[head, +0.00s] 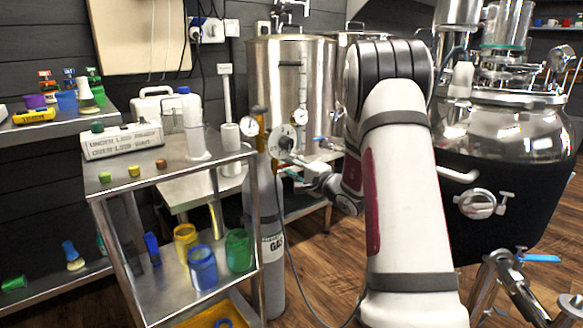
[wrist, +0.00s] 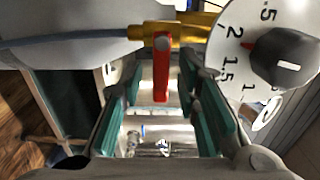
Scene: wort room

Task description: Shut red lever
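The red lever (wrist: 161,75) hangs down from a brass fitting (wrist: 185,33) in the wrist view. My gripper (wrist: 160,88) is open, with one teal-padded finger on each side of the lever. Gaps show between the lever and both pads, so it is not gripped. In the head view my gripper (head: 290,168) is beside the neck of the grey gas bottle (head: 270,235). I cannot make out the red lever in the head view.
A white dial with a black knob (wrist: 288,58) is close by the right finger. A grey rounded body (wrist: 70,35) is at upper left. A metal shelf cart (head: 130,182) with cups stands left of the bottle. Steel tanks (head: 290,75) stand behind.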

